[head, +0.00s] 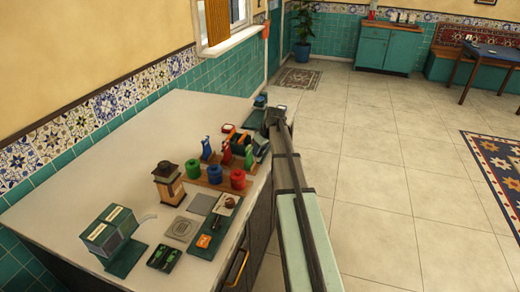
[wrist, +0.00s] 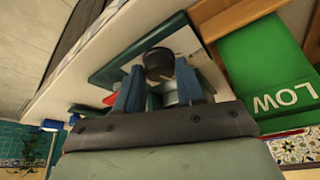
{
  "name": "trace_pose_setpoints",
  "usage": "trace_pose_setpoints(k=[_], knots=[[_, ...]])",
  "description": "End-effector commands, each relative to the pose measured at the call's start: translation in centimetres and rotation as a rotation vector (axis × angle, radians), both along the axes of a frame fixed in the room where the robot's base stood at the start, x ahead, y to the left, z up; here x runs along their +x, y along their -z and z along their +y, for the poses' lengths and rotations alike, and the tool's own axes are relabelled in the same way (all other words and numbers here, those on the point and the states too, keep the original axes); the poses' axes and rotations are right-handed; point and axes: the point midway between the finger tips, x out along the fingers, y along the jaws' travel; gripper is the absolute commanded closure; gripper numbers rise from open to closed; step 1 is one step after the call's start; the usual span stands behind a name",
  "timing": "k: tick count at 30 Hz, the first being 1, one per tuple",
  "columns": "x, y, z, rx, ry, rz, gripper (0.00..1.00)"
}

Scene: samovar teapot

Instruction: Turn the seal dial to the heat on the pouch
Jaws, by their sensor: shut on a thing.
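My gripper (wrist: 158,88) is shut on a dark round knob, the seal dial (wrist: 158,64), between its two blue fingers in the wrist view. The dial stands at a pale plate with a dark green edge (wrist: 130,55). A bright green panel printed LOW (wrist: 262,58) is to the right of the dial and appears upside down; I cannot tell if it is the pouch. In the head view my gripper (head: 272,118) is at the far right end of the counter, and the dial is hidden there. The dial's setting cannot be read.
The pale counter (head: 110,165) carries red, green and blue spools (head: 238,179), a small wooden tower (head: 168,182), and a green box-shaped device (head: 108,232) at the near left. Dark green equipment (head: 240,140) stands close to my gripper. The counter's left half is largely clear.

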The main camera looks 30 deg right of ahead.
Motion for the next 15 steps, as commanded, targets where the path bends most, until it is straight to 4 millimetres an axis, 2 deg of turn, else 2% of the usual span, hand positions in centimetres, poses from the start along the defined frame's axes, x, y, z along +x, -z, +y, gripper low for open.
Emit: trace_pose_setpoints(k=[15], knots=[[-0.07,0.05,0.04,-0.002,0.11,0.003,0.92]])
